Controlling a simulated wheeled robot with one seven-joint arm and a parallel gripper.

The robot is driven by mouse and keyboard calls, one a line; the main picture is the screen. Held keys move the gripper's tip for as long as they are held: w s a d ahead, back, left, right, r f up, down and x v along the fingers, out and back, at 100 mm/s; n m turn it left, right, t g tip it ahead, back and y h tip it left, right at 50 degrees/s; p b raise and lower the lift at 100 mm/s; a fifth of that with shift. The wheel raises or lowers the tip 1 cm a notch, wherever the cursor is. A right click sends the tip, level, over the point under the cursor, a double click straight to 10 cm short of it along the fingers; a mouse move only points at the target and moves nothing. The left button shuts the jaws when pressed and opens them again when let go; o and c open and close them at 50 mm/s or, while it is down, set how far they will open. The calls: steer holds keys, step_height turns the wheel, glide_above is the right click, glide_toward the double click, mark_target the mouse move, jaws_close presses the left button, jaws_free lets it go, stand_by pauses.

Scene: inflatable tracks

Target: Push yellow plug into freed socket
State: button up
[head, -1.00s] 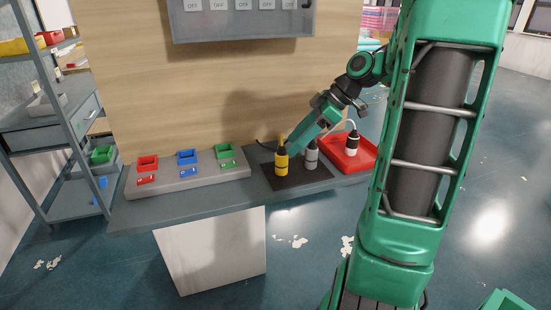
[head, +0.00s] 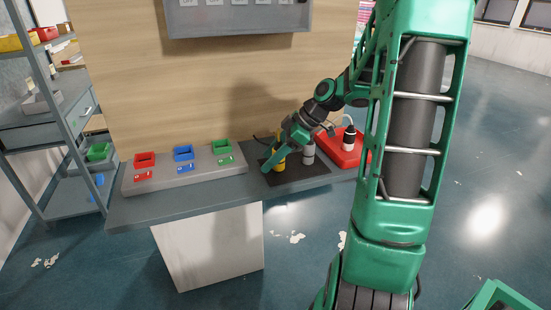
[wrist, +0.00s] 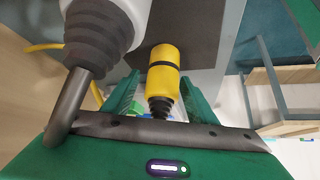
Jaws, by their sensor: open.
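A grey plug (head: 308,154) stands on the mat just right of the yellow one. A large pale plug with a black ribbed neck (wrist: 97,35) fills the wrist view's upper left. I cannot tell which opening is the freed socket.
A grey block (head: 200,177) with red, blue and green open boxes lies to the left. A black-and-white plug (head: 349,138) stands in a red tray (head: 346,156) to the right. A wooden panel (head: 180,90) rises behind the bench.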

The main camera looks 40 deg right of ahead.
steer(key=shift+f, duration=0.1)
steer(key=shift+c, duration=0.3)
steer(key=c, duration=1.1)
